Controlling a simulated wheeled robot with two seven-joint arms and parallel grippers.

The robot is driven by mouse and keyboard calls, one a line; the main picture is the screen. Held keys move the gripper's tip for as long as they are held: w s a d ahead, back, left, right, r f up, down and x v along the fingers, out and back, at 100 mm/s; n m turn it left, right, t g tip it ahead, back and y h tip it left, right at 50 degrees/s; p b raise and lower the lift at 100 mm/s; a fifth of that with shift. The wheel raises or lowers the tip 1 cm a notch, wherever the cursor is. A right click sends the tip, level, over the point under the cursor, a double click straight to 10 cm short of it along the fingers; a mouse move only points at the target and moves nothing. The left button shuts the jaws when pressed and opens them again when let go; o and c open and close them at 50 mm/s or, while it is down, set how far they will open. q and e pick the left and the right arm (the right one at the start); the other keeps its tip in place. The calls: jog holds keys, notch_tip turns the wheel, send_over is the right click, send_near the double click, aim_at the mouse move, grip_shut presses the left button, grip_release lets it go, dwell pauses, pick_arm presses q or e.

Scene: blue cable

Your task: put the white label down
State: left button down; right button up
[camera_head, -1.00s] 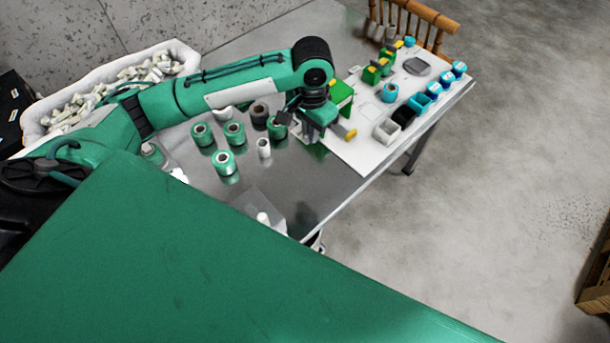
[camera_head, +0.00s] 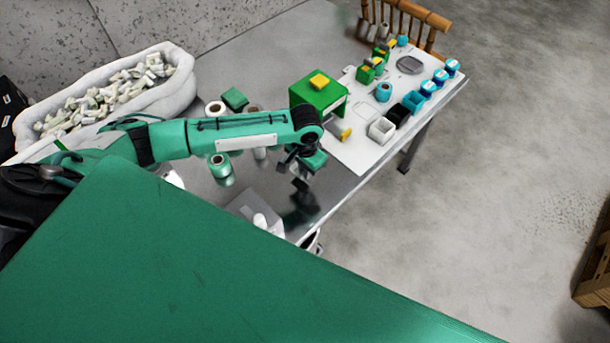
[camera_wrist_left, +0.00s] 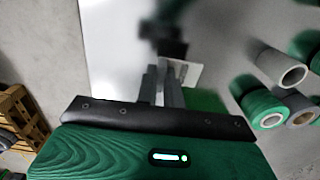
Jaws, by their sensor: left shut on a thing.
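My left gripper (camera_head: 299,183) hangs low over the shiny grey table, near its front edge and in front of the green box. In the left wrist view its fingers (camera_wrist_left: 160,85) are together, with a small white label (camera_wrist_left: 188,71) at their tips. The fingers hide part of the label, and the label cannot be made out in the head view. A blurred dark patch lies beyond the fingertips. My right gripper is not in view.
A green box with a yellow top (camera_head: 319,93) stands behind the gripper. A white board (camera_head: 365,152) holds small bins and blue-capped items. Green rolls (camera_head: 220,167) stand left. A clear container (camera_head: 256,208) is at the front edge. A white bin (camera_head: 180,85) holds pale pieces.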

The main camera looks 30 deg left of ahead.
pick_arm(q)
jog(key=shift+f, duration=1.95)
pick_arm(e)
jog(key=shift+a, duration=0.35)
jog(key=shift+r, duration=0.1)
pick_arm(q)
jog(key=c, duration=1.5)
grip_release()
jog(key=shift+f, duration=0.1)
jog(key=shift+c, duration=0.2)
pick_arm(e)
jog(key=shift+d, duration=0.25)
pick_arm(q)
jog(key=shift+r, duration=0.25)
notch_tip(320, 180, up, 11)
jog(key=shift+f+b, duration=0.2)
jog(key=shift+b, duration=0.2)
jog(key=shift+r, duration=0.6)
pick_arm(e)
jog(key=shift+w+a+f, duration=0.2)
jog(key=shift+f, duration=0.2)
